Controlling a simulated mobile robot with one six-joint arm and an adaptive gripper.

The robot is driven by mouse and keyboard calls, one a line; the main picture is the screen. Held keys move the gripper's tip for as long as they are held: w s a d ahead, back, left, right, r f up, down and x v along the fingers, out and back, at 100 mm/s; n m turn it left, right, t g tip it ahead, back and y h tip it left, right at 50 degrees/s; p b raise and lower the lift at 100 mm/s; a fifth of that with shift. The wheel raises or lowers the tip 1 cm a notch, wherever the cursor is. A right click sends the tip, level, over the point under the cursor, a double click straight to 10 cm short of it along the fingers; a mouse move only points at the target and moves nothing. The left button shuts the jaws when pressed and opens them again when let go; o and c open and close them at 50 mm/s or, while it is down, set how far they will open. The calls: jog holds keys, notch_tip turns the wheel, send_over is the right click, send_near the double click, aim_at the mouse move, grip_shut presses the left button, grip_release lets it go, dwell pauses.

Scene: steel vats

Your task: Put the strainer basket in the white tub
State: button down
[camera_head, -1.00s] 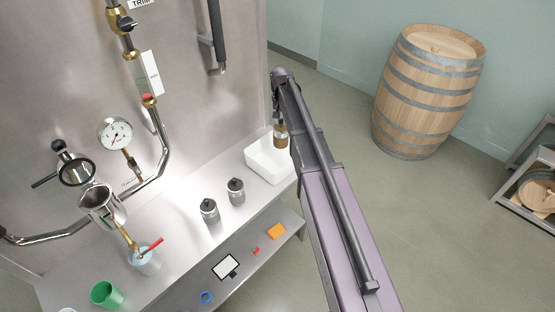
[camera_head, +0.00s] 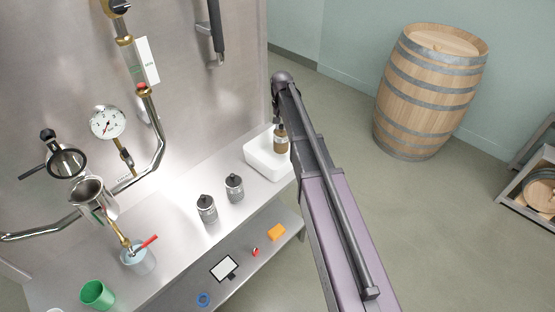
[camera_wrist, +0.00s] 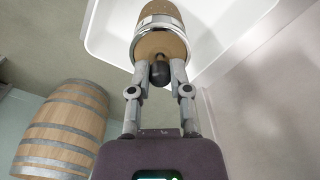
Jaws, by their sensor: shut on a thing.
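The strainer basket (camera_head: 281,143) is a brown cylinder with a steel band. In the wrist view the basket (camera_wrist: 158,42) shows a speckled side and a dark knob at its near end. My gripper (camera_wrist: 160,72) is shut on that knob. The white tub (camera_head: 259,162) stands at the far right end of the steel shelf. The basket hangs upright over the tub's opening, its lower part apparently within the rim. I cannot tell whether it touches the floor of the tub (camera_wrist: 104,38). My arm hides the tub's right side.
Two steel canisters (camera_head: 207,209) (camera_head: 234,188) stand on the shelf left of the tub. A cup (camera_head: 137,257) and a green cup (camera_head: 97,295) stand further left. The steel wall with pipes and a gauge (camera_head: 108,122) rises behind. A wooden barrel (camera_head: 430,95) stands on the floor at right.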

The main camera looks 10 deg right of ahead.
jog(key=shift+f, duration=0.45)
jog(key=shift+c, duration=2.4)
grip_release()
jog(key=shift+s, duration=0.15)
jog(key=s+n, duration=0.3)
jog(key=s, duration=2.6)
jog(key=shift+d+n, duration=0.15)
jog(key=shift+n, duration=0.15)
jog(key=shift+w, duration=0.1)
